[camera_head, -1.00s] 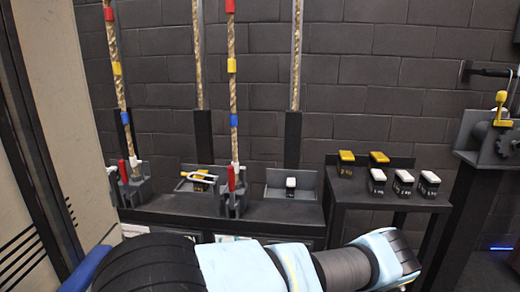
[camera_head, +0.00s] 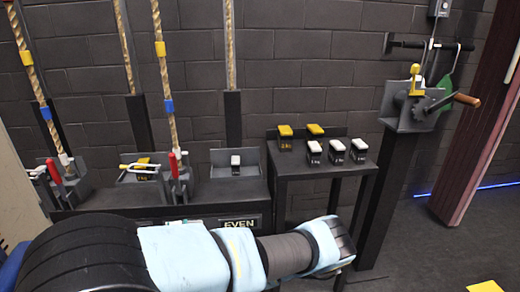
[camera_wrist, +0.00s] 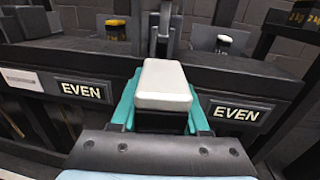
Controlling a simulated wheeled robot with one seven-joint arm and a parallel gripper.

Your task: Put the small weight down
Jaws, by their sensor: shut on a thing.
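A small weight with a white top (camera_wrist: 165,84) is held in my gripper (camera_wrist: 163,105) in the wrist view, between teal finger pads. The weight is in the air in front of the dark bench (camera_wrist: 50,58), whose front carries labels reading EVEN. In the head view my arm crosses the bottom, and the gripper and held weight are not clearly visible. On the bench, one tray (camera_head: 218,171) holds a white-topped weight (camera_head: 236,160), and another holds a yellow-topped weight (camera_head: 143,163). A side table (camera_head: 325,168) holds two yellow-topped weights (camera_head: 285,131) and several white-topped ones (camera_head: 337,145).
Ropes with coloured bands (camera_head: 167,90) rise from clamps with red levers (camera_head: 176,165) on the bench. A winch with a crank (camera_head: 415,105) stands on a post at the right. Open floor (camera_head: 420,240) lies at the lower right.

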